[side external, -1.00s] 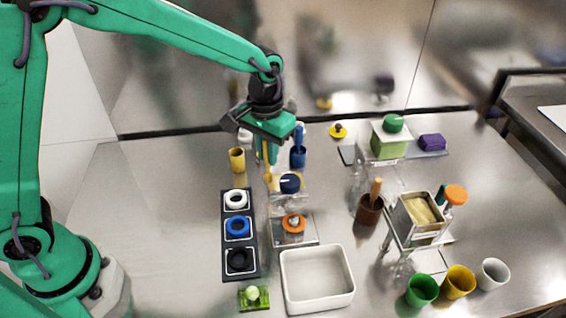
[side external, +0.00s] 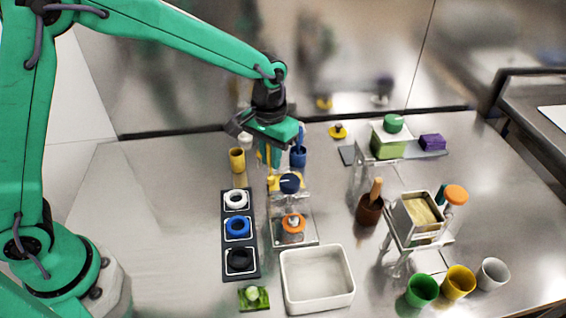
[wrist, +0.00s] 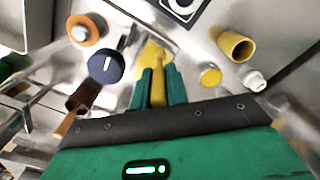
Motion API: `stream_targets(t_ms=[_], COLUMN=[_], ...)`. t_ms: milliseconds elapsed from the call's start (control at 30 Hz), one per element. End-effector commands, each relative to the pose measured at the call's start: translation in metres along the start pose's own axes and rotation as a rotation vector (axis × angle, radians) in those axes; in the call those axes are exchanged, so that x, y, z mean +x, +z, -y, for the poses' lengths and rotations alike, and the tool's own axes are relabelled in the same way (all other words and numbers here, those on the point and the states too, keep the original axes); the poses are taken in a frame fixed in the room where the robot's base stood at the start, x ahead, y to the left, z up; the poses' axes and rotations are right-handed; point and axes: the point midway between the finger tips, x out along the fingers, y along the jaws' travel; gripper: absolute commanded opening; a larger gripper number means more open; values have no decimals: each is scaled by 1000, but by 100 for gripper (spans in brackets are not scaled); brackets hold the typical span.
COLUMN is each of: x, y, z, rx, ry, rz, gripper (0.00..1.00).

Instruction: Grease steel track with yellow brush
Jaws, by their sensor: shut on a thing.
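My gripper (side external: 268,160) is shut on the yellow brush, in the gap behind the machine with the dark blue knob (side external: 289,182). In the wrist view, the yellow brush (wrist: 157,92) stands between my two green fingers (wrist: 159,82), its wider yellow end (wrist: 151,58) beyond their tips. That end is close beside the dark blue knob (wrist: 106,67). In the side view the brush is mostly hidden by the fingers. The steel track cannot be told apart clearly from the shiny metal around the knobs. I cannot tell whether the brush touches it.
A yellow cup (side external: 237,160) stands left of my gripper and a blue cup (side external: 298,158) right. A dark tray (side external: 228,262) with several rings lies in front, beside an orange knob (side external: 292,225) and a white bin (side external: 318,278). A brown pot (side external: 369,210) stands right.

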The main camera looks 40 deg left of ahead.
Motion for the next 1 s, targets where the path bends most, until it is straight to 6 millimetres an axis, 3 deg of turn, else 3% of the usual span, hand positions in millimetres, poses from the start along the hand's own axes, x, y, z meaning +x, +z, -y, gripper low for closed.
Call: stream_targets(t_ms=[133, 200, 700, 1000], x=[-3, -24, -67, -82], y=[5, 4, 5, 5], z=[5, 5, 4, 5], rx=[0, 0, 0, 0], ry=[-1, 2, 1, 0], rz=[2, -5, -2, 0], gripper=[0, 0, 0, 0])
